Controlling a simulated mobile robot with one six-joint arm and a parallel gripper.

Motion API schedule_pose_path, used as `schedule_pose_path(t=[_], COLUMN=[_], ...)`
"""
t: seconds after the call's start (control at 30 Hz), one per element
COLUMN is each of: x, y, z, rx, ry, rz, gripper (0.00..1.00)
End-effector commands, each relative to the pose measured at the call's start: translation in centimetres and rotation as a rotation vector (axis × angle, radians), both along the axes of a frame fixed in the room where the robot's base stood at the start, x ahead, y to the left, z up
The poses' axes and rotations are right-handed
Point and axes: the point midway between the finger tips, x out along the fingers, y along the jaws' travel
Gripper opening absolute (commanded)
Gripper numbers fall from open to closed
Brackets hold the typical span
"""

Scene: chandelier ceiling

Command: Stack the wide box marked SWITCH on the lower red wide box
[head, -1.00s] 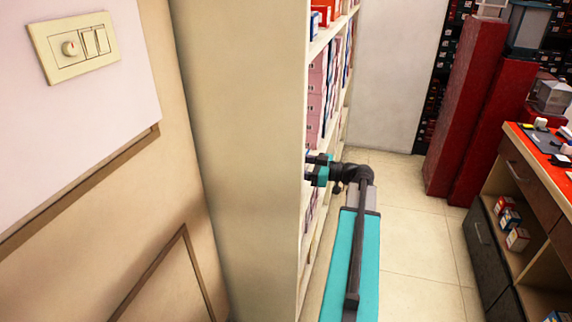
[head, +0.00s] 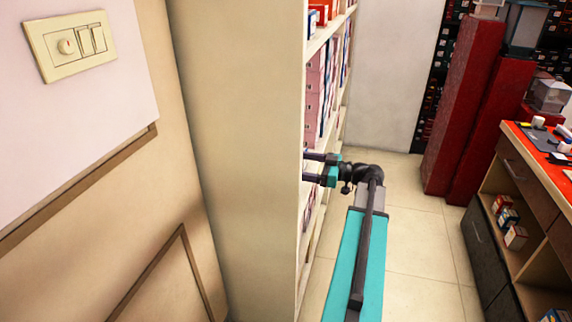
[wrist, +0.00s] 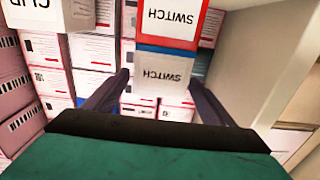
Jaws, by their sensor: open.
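In the wrist view, a white-faced box with red edges (wrist: 170,20) is marked SWITCH, its lettering upside down in the picture. Directly below it in the picture is a white-faced box with blue edges (wrist: 163,72), also marked SWITCH upside down. My gripper (wrist: 158,82) is open, its two dark fingers on either side of the blue-edged box in the picture. I cannot tell whether they touch it. In the head view my gripper (head: 312,168) reaches sideways into the shelf, its tips partly hidden by the shelf's side panel.
Other white boxes (wrist: 92,52) are stacked left of the fingers, with a pale panel (wrist: 262,50) close on the right. The shelf's beige side panel (head: 245,160) blocks the head view. Open tiled floor (head: 420,240) lies before an orange-topped counter (head: 540,150).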

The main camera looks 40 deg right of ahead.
Motion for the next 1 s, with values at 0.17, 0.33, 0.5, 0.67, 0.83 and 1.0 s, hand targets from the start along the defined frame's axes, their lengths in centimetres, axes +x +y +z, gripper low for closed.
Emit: schedule_pose_path(t=[0.17, 0.33, 0.5, 0.67, 0.83, 1.0], x=[-2.5, -4.6, -6.3, -7.1, -7.3, -7.2], y=[-1.7, -3.0, -4.0, -4.5, -4.5, -4.5], z=[-0.2, -0.2, -0.1, 0.0, 0.0, 0.0], rx=[0.0, -0.001, -0.001, -0.001, 0.0, 0.0], ry=[0.0, -0.001, -0.001, -0.001, 0.0, 0.0], rz=[-0.003, -0.002, -0.001, -0.001, 0.0, 0.0], gripper=[0.77, 0.77, 0.77, 0.77, 0.77, 0.77])
